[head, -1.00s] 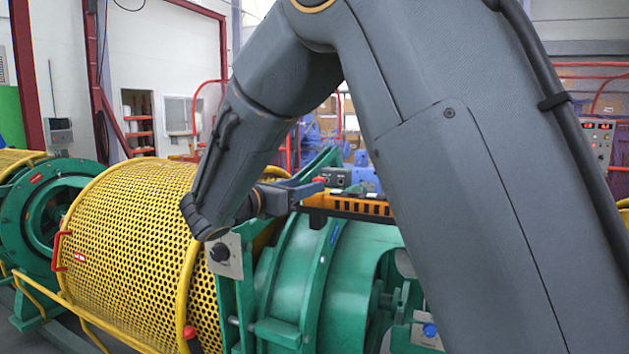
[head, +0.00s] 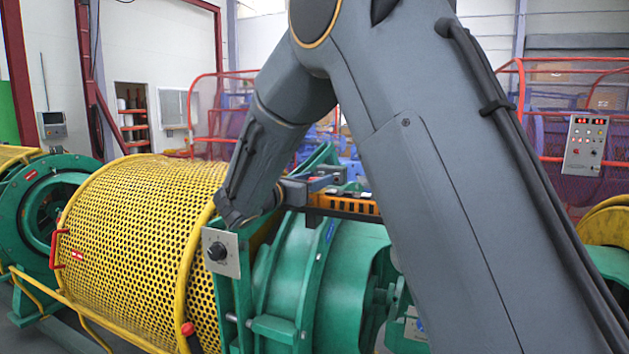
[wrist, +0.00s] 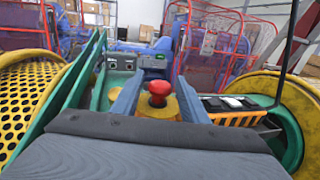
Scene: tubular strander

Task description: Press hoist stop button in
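A red mushroom button (wrist: 158,90) on a yellow base stands upright in the middle of the wrist view; no label is readable. My gripper (wrist: 157,102) is open, with one blue-grey finger on each side of the button in that view. I cannot tell whether either finger touches it. In the head view my gripper (head: 320,180) reaches in over the green machine, next to an orange tray (head: 350,204). The button's outline is mostly hidden there by the fingers.
A yellow mesh drum guard (head: 130,245) is at the left. A plate with a black knob (head: 219,252) stands below my forearm. A control panel (head: 585,145) hangs on red mesh at right.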

